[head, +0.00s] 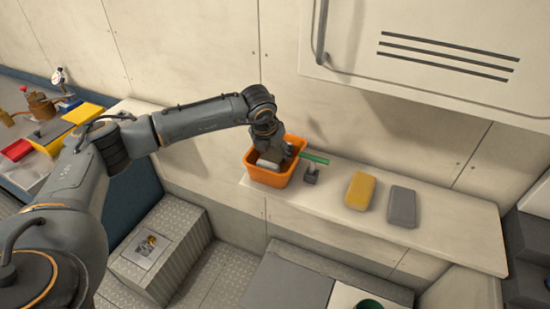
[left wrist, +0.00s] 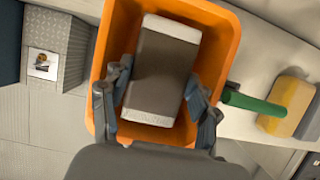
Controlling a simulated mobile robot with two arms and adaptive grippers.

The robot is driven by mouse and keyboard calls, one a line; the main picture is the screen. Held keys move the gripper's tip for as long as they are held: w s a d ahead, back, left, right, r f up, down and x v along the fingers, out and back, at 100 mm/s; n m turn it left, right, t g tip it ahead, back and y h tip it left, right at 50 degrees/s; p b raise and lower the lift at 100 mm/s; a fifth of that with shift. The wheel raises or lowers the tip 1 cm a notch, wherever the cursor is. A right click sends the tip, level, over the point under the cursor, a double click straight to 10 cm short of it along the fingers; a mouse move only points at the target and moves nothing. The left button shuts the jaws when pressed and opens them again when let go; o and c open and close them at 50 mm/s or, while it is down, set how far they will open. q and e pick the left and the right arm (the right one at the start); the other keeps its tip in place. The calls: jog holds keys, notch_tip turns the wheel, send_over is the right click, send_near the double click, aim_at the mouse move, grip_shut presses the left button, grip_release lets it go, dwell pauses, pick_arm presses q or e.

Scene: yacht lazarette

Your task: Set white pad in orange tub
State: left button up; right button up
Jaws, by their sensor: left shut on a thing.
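The orange tub (head: 268,179) stands at the left end of the pale shelf, against the wall. My left gripper (head: 272,152) points down into it, shut on the white pad (head: 265,164). In the left wrist view, the white pad (left wrist: 165,75) lies between both fingers of my left gripper (left wrist: 157,90), within the outline of the orange tub (left wrist: 225,65). Part of the pad is in shadow. Whether its underside touches the tub's floor is hidden. My right gripper is in neither view.
A green-handled tool (head: 314,158) is right beside the tub. A yellow block (head: 360,191) and a grey block (head: 402,207) lie farther right on the shelf (head: 455,225). Above is a vented locker door (head: 440,75). At left is a bench with several items.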

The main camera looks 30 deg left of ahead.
aim_at(275, 161)
pick_arm(q)
notch_tip(275, 161, down, 2)
jog(key=shift+d+f+p, duration=0.1)
jog(key=shift+f+p, duration=0.15)
jog(key=shift+p, duration=0.15)
jog(key=shift+f, duration=0.5)
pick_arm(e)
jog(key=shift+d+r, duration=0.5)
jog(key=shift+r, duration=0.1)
pick_arm(q)
jog(key=shift+f, duration=0.1)
jog(key=o, duration=0.7)
jog(key=shift+c, duration=0.2)
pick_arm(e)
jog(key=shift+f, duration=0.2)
